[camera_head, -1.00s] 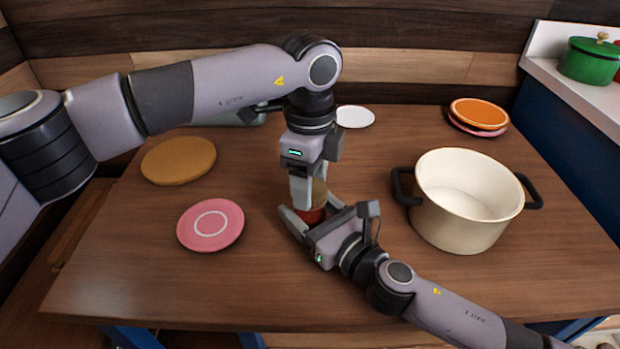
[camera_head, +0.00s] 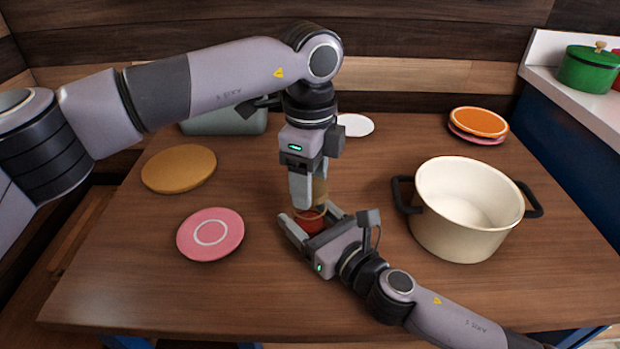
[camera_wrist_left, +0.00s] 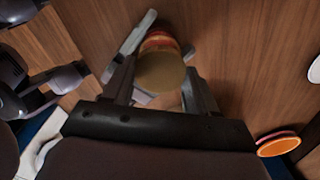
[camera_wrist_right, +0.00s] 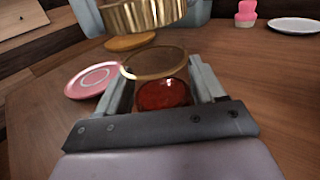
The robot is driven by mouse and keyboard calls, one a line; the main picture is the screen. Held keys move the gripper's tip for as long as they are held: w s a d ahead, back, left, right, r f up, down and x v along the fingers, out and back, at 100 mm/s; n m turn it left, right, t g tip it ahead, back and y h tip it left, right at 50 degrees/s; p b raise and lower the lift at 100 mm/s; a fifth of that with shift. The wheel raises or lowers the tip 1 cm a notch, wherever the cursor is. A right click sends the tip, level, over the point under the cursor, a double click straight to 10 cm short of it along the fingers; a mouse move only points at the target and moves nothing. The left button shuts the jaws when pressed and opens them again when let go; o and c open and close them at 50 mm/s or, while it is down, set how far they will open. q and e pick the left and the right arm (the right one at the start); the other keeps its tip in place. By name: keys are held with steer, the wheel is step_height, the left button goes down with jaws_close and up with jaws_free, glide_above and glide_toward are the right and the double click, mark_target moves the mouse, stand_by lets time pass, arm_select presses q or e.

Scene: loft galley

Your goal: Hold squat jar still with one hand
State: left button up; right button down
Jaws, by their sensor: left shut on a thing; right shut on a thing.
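My left gripper (camera_head: 308,195) points down above the jar and is shut on a gold lid (camera_head: 320,187). In the right wrist view the ridged lid (camera_wrist_right: 145,16) hangs above the rim, apart from it. In the left wrist view the lid (camera_wrist_left: 162,75) hides part of the jar (camera_wrist_left: 158,41).
A cream pot (camera_head: 460,225) with dark handles stands to the right. A pink plate (camera_head: 210,234) and a tan round board (camera_head: 178,168) lie to the left. A white plate (camera_head: 355,125) and stacked orange and pink plates (camera_head: 478,122) lie at the back. The table front left is clear.

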arm_select(q)
steer(key=shift+r, duration=2)
arm_select(e)
steer(key=shift+c, duration=0.2)
jaws_free()
steer(key=shift+s+d, duration=0.1)
arm_select(q)
steer(key=shift+f, duration=0.1)
arm_select(e)
steer(key=v, duration=1.1)
steer(key=shift+s+d, duration=0.3)
